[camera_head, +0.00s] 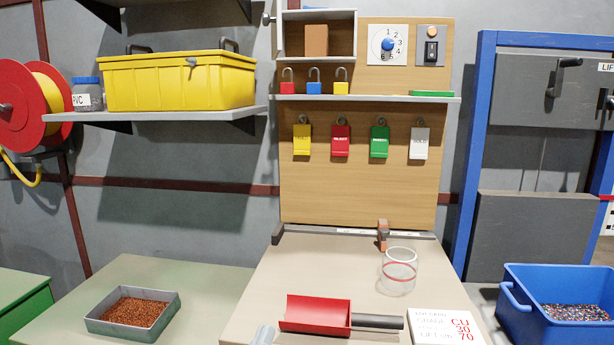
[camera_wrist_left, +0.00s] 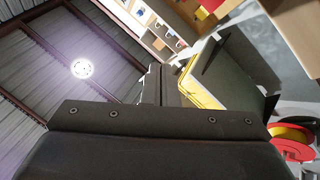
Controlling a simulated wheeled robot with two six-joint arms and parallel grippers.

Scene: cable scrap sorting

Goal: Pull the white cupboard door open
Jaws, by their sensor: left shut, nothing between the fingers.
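The small white cupboard (camera_head: 346,14) is at the top of the wooden back board. Its front stands open, and a brown block (camera_head: 316,40) shows inside. Its white door (camera_head: 279,30) is seen nearly edge-on at the left side, swung outward, with a grey knob (camera_head: 268,19) on its outer face. In the left wrist view my left gripper (camera_wrist_left: 162,80) shows as dark fingers beyond the dark wrist housing. It is shut with nothing in it and apart from the door.
Padlocks (camera_head: 314,87) and coloured tags (camera_head: 341,140) sit below the cupboard. A yellow toolbox (camera_head: 180,82) stands on the left shelf (camera_head: 190,119). The bench holds a red scoop (camera_head: 316,314), a clear jar (camera_head: 399,272) and a white sign (camera_head: 446,327).

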